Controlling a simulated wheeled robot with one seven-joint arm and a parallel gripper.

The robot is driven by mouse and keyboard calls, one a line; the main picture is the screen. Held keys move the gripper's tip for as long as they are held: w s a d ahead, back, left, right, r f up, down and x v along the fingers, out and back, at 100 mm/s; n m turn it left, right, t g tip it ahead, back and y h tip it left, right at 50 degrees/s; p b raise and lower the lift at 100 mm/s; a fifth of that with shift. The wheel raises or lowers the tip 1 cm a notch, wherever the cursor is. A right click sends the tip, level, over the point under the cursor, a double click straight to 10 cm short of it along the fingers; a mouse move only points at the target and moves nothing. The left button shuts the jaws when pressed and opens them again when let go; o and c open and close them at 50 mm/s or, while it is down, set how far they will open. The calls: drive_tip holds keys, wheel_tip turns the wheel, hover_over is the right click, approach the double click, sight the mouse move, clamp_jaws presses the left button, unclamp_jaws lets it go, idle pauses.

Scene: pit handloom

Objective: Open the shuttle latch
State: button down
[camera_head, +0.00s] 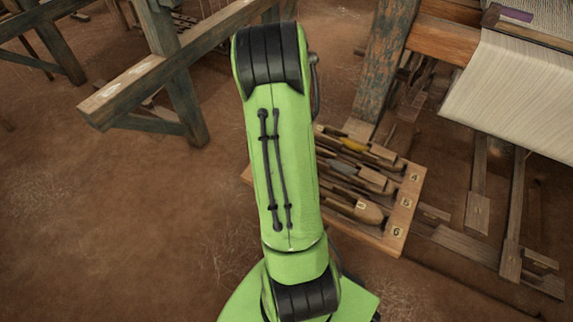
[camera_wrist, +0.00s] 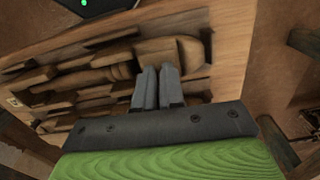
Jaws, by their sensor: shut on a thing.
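A wooden shuttle (camera_wrist: 187,52) lies on a wooden board in the wrist view, its blunt end just beyond my fingertips. My gripper (camera_wrist: 158,70) has its two grey fingers close together, shut on a small part at this shuttle. I take that part to be the shuttle latch, but the fingers hide it and its position cannot be told. In the head view several shuttles lie side by side in a wooden rack (camera_head: 397,229), including one with a pale end (camera_head: 368,212) near number 6. My green arm hides the rack's left part, and the gripper is not visible there.
The rack's slots are marked 4, 5 and 6. A loom post (camera_head: 378,70) rises just behind the rack. Pale cloth (camera_head: 515,95) and loom beams stand at the right. A wooden frame (camera_head: 165,75) stands at the upper left. The brown floor (camera_head: 110,230) at the left is clear.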

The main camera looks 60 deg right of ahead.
drive_tip(key=shift+n, duration=0.4)
drive_tip(key=c, duration=1.2)
unclamp_jaws()
drive_tip(key=shift+c, duration=0.2)
